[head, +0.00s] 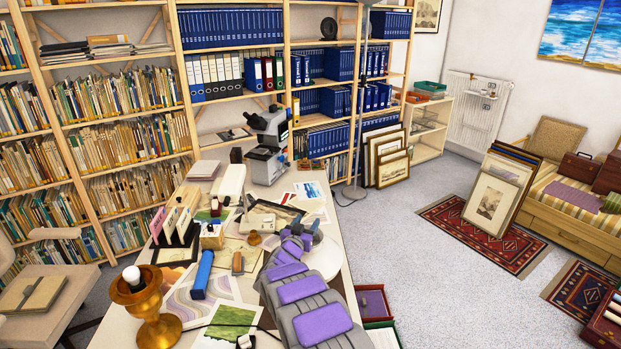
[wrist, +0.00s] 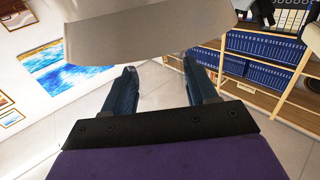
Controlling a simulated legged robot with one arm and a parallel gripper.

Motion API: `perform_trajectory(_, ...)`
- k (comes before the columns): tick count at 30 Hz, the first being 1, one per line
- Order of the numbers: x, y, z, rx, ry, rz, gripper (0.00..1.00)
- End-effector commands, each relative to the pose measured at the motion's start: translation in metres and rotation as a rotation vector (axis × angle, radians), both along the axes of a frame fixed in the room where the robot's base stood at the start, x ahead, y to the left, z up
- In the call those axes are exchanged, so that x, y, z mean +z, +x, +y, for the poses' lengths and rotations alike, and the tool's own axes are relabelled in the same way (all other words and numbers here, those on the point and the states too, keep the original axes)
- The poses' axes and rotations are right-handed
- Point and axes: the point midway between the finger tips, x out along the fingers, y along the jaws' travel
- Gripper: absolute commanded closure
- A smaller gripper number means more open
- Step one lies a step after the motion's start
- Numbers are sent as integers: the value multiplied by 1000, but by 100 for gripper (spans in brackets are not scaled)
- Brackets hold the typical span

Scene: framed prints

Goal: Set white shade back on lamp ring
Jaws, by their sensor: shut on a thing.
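The lamp (head: 156,318) is a shiny amber-bronze base at the desk's near left, with a broad cup-like top and a white bulb (head: 132,274) standing bare in it. A pale shade (wrist: 150,30) fills the top middle of the wrist view, at the tips of my gripper (wrist: 162,75). The dark fingers stand apart, and the exact grip point is hidden by the shade. In the head view my gripper (head: 309,231) is over the desk's right side, well right of the lamp. A white rounded shape (head: 325,259) beside it seems to be the shade, partly hidden by my arm.
The desk (head: 339,225) is cluttered. A blue cylinder (head: 202,275), colourful prints (head: 228,322) and an upright rack (head: 176,236) lie between or near lamp and arm. A microscope (head: 268,146) stands at the back. Shelves line the wall; open floor (head: 400,245) lies right.

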Motion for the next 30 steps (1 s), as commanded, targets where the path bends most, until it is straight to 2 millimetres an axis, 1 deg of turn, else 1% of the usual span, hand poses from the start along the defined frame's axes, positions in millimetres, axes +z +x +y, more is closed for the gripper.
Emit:
perform_trajectory(4, 10, 2, -12, -4, -2, -2, 100)
perform_trajectory(7, 21, 3, -28, -10, -1, -3, 100)
perform_trajectory(11, 38, 4, -58, -17, 0, -2, 100)
perform_trajectory(14, 55, 3, -86, -23, 3, -4, 100)
perform_trajectory(16, 65, 0, -108, -24, 3, -3, 100)
perform_trajectory(19, 82, -7, -137, -20, 6, -5, 100)
perform_trajectory(21, 89, -14, -155, -12, 4, -1, 100)
perform_trajectory(24, 103, -25, -175, 7, 5, -4, 100)
perform_trajectory(26, 107, -33, -185, 22, 5, -1, 100)
perform_trajectory(27, 113, -38, -189, 34, 4, -4, 100)
perform_trajectory(30, 122, -53, -198, 69, 3, -3, 100)
